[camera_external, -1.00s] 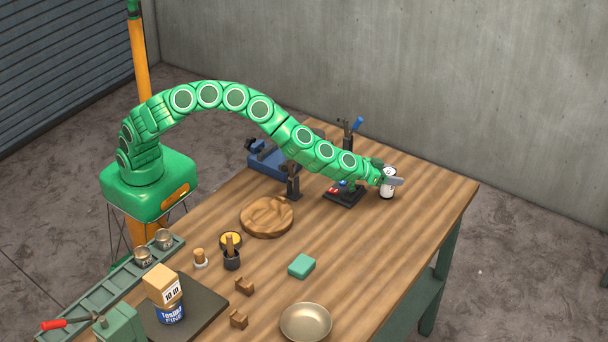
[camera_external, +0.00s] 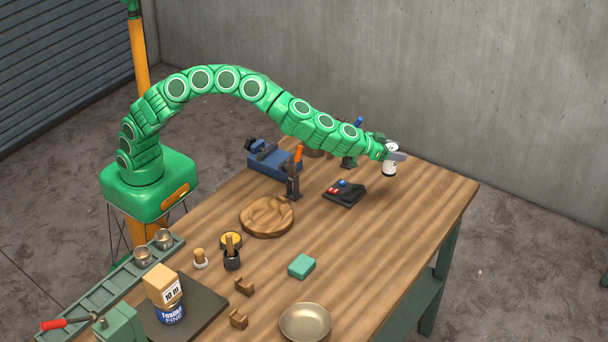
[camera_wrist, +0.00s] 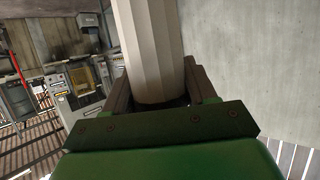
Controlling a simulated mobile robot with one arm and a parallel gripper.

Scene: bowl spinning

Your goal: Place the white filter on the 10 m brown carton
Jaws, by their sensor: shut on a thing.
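The white filter (camera_external: 390,166) is a small white cylinder with dark marks, held off the table near its far right part. My gripper (camera_external: 393,156) is shut on it. In the wrist view the filter (camera_wrist: 150,50) is a pale, ribbed cylinder between my gripper's two jaws (camera_wrist: 160,100). The brown carton (camera_external: 163,285) marked "10 m" sits at the near left of the table, on top of a blue and white can (camera_external: 171,313). The carton's top looks bare. It is far from my gripper.
The can stands on a dark mat (camera_external: 205,305). A blue vise (camera_external: 272,160) is at the back. The right table side is clear.

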